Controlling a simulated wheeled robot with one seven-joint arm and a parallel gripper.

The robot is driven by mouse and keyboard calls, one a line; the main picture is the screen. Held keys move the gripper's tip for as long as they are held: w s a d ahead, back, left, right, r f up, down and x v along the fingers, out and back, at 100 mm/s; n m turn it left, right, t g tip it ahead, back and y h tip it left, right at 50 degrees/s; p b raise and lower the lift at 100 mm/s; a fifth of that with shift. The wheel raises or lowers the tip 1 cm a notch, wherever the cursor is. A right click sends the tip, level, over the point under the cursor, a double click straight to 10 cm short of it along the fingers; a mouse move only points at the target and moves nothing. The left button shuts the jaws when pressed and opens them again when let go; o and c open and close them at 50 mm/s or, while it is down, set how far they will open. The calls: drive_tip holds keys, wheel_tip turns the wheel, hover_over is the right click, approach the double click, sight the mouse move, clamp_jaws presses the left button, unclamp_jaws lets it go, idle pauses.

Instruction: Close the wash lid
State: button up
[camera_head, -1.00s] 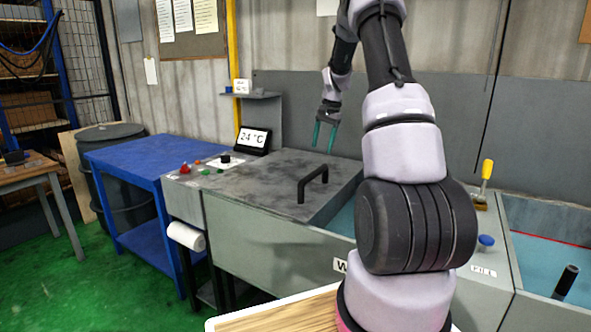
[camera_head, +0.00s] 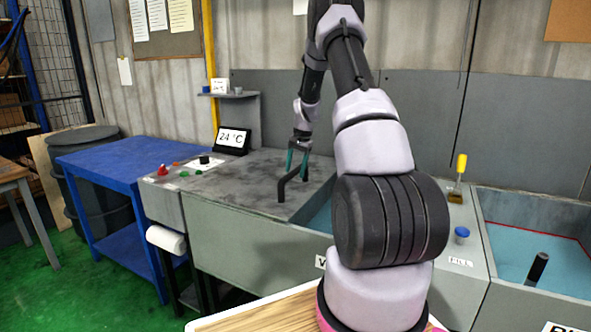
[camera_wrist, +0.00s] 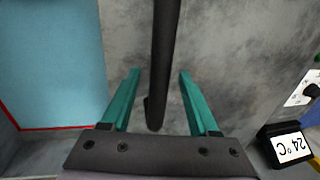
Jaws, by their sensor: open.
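The wash lid (camera_head: 235,180) is a stained grey panel lying flat over the left part of the grey wash tank (camera_head: 255,248). Its black bar handle (camera_head: 283,188) stands near the lid's right edge. A blue strip (camera_head: 320,217) of the tank shows uncovered to the right of the lid. My gripper (camera_head: 297,172) has teal fingers and is down at the handle. In the wrist view, the handle (camera_wrist: 166,40) runs between the two spread fingers, with a gap on each side. My arm hides part of the tank and its label.
A 24 °C display (camera_head: 233,140) and a red button (camera_head: 162,170) sit left of the lid. A yellow-handled brush (camera_head: 459,178) and a blue knob (camera_head: 462,234) stand on the right ledge. Another blue basin (camera_head: 540,245) is at far right. A blue table (camera_head: 110,160) stands at left.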

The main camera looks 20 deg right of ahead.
clamp_jaws()
idle(1.4)
